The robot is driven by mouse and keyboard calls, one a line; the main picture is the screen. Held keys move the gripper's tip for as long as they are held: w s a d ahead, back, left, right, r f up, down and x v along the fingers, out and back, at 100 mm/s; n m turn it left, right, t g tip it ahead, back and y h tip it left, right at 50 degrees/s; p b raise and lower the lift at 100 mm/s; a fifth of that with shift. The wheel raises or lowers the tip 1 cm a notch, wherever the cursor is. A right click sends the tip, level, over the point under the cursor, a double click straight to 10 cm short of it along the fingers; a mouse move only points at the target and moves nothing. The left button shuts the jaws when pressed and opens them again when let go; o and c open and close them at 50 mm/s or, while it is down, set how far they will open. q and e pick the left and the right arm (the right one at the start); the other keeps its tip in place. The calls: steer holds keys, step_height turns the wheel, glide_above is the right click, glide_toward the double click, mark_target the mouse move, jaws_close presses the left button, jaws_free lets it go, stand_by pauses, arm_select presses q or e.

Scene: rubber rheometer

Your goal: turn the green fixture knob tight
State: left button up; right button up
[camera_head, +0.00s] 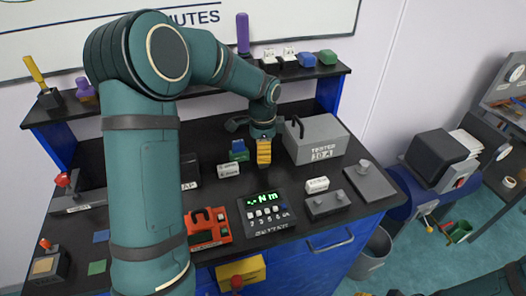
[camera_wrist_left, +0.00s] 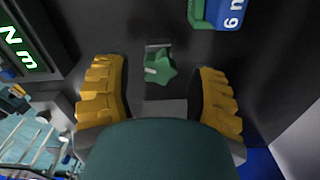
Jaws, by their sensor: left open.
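The green fixture knob (camera_wrist_left: 158,67) is a lobed knob on a small grey fixture, seen in the left wrist view. My left gripper (camera_wrist_left: 158,84) is open, with one yellow ribbed finger on each side of the knob and a visible gap to each. The knob shows between and slightly beyond the fingers; I cannot tell how far below them it sits. In the head view my left gripper (camera_head: 264,150) points down over the black bench, beside the grey tester, and hides the knob. My right gripper is not in view.
A grey tester box (camera_head: 315,140) stands just right of the gripper. A green and blue block (camera_head: 239,150) and a white labelled block (camera_head: 228,169) are close on the left. A torque display (camera_head: 264,212) and an orange case (camera_head: 208,228) lie in front.

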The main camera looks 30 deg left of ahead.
arm_select(q)
steer(key=n, duration=0.7)
steer(key=shift+n, duration=0.4)
steer(key=n, duration=0.2)
steer(key=shift+n+p, duration=0.35)
steer(key=shift+n, duration=0.05)
steer(key=n, duration=0.4)
steer(key=shift+p, duration=0.35)
steer(key=shift+o, duration=0.2)
jaws_close()
steer(key=m, duration=0.4)
steer(key=shift+m, duration=0.3)
